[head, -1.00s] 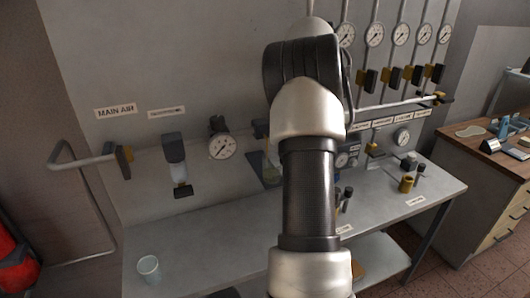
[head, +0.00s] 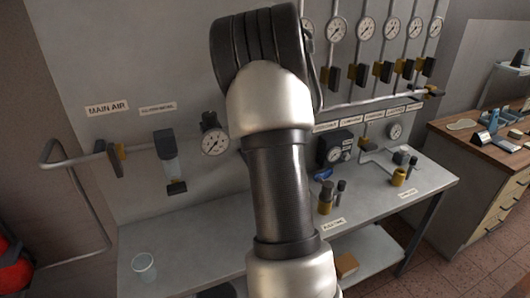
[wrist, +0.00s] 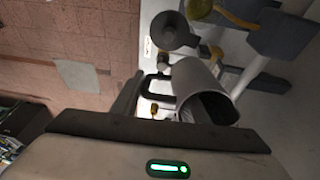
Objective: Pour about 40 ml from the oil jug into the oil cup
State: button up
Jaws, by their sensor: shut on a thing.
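The oil jug (wrist: 207,88) is a pale grey cylinder with a dark handle (wrist: 150,88), in the middle of the wrist view. Its dark open mouth faces the lower right of that picture; I cannot tell its true tilt or see oil inside. My gripper (wrist: 156,102) is shut on the jug at its handle side; the contact is partly hidden. In the head view my arm hides the gripper and jug. A small pale, translucent cup (head: 144,267), which looks like the oil cup, stands upright on the bench at the lower left, apart from my arm. Its contents are unclear.
The grey bench (head: 205,235) is clear around the cup. A pipe (head: 75,160), a filter unit (head: 168,158) and a gauge (head: 215,142) stick out from the back panel. Brass fittings (head: 325,200) and a regulator (head: 335,150) stand right of my arm.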

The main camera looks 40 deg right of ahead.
jog(key=a+h, duration=0.1)
jog(key=h, duration=0.1)
jog(key=shift+w+a+g+h, duration=0.2)
jog(key=shift+a+g+h, duration=0.1)
jog(key=shift+a, duration=0.05)
jog(key=shift+w+a+f+h+b, duration=0.1)
jog(key=shift+a+f+h+b, duration=0.05)
jog(key=shift+a+h+b, duration=0.3)
jog(key=f+h+b, duration=0.1)
jog(key=h+b, duration=0.1)
jog(key=b, duration=0.1)
jog(key=shift+g, duration=0.4)
jog(key=f+h+b, duration=0.1)
jog(key=b, duration=0.2)
jog(key=shift+f+g+h, duration=0.3)
jog(key=shift+f+h, duration=0.05)
jog(key=shift+f+h+b, duration=0.1)
jog(key=shift+h+b, duration=0.4)
jog(key=shift+b, duration=0.05)
jog(key=shift+f+h+b, duration=0.1)
jog(key=shift+h+b, duration=0.2)
jog(key=shift+h, duration=0.1)
jog(key=shift+r+g+h, duration=0.4)
jog(key=shift+r+h, duration=0.1)
jog(key=shift+h, duration=0.3)
jog(key=shift+f+b, duration=0.2)
jog(key=shift+b, duration=0.5)
jog(key=shift+m+h+b, duration=0.3)
jog(key=shift+b, duration=0.05)
